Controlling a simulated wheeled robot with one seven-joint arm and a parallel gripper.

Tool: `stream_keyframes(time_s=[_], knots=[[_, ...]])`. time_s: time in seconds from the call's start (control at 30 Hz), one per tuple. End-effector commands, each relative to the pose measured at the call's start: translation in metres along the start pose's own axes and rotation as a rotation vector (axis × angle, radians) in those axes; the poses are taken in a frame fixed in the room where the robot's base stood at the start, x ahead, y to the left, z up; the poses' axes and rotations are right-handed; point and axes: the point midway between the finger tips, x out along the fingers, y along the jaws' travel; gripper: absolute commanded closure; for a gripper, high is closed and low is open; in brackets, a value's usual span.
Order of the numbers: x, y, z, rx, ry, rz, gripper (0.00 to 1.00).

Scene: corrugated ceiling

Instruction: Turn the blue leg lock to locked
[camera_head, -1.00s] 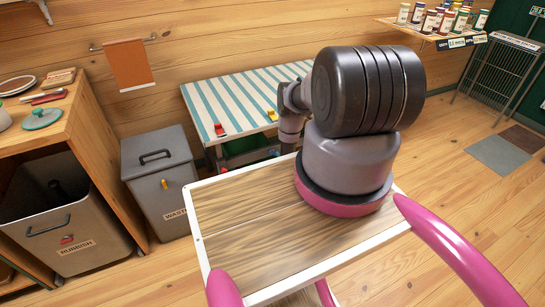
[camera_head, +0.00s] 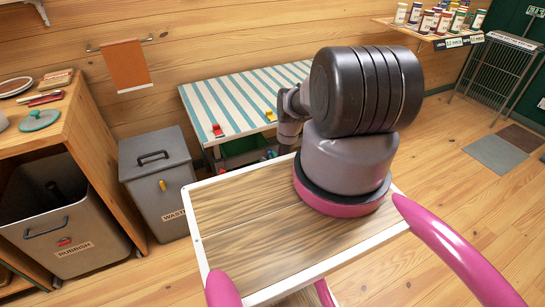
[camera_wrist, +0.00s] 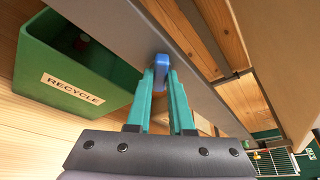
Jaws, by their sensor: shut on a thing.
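In the wrist view, the blue leg lock (camera_wrist: 160,62) is a small rounded blue piece against a long grey bar (camera_wrist: 120,35). My gripper (camera_wrist: 161,72) has two teal fingers, and their tips are closed on the blue lock. The fingers hide part of it, so I cannot tell its exact turn. In the head view, the striped table (camera_head: 215,95) stands against the wall behind my arm. My gripper and the lock are hidden there.
A green RECYCLE bin (camera_wrist: 95,75) is close on the left in the wrist view. A red block (camera_head: 217,130) and a yellow block (camera_head: 270,116) sit on the table. A grey waste bin (camera_head: 155,185) stands left of the table. The floor to the right is open.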

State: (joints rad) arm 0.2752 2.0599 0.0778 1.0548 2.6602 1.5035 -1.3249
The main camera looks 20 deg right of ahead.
Motion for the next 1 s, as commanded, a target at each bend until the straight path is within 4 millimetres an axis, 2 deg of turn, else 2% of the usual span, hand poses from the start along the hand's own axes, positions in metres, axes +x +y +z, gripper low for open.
stream_keyframes(time_s=[0.37,1.0], knots=[[0.0,-0.0023,-0.0011,0.117,0.002,0.045,1.0],[0.0003,-0.0052,-0.0025,0.584,0.001,0.239,1.0]])
